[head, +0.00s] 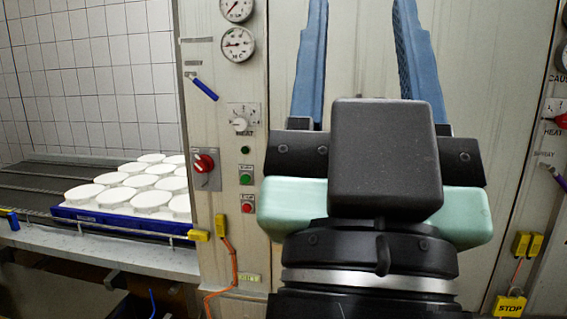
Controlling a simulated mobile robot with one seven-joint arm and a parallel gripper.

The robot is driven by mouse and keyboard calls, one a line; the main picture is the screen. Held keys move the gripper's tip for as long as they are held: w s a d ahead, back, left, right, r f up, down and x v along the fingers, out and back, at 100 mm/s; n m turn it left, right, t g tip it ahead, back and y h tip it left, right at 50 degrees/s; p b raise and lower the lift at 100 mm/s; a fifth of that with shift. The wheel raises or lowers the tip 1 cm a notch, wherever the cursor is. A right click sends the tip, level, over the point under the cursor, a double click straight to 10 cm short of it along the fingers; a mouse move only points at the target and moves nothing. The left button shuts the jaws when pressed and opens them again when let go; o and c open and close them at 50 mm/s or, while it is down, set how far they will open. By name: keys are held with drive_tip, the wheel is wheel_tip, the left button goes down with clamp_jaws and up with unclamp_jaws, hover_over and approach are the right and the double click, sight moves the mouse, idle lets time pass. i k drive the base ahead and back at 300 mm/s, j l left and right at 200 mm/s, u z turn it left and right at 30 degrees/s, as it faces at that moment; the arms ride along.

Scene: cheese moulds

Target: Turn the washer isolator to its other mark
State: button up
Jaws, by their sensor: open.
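A red rotary isolator switch (205,163) sits on a grey plate on the left part of the pale cabinet front. Its grip looks tilted, and its marks are too small to read. A second red knob (561,120) is cut off by the right edge; I cannot tell from labels which one is the washer's. My gripper (361,12) points away from me at the cabinet, to the right of the left switch and apart from it. Its two blue fingers are spread wide with nothing between them. The gripper body hides part of the cabinet.
Near the left switch are a HEAT knob (239,124), gauges (237,44), a blue-handled lever (204,88) and push buttons (246,180). A blue tray (120,223) of white moulds (150,200) stands on the conveyor at left. An orange cable (234,265) hangs below the switch.

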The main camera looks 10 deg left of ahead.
sight(204, 164)
drive_tip(key=i+j, duration=0.2)
drive_tip(key=j, duration=0.2)
drive_tip(key=i+j, duration=0.25)
drive_tip(key=j, duration=0.15)
drive_tip(key=i+j, duration=0.2)
drive_tip(key=j, duration=0.2)
drive_tip(key=i+j, duration=0.2)
drive_tip(key=j, duration=0.2)
drive_tip(key=i+j, duration=0.25)
drive_tip(key=j, duration=0.15)
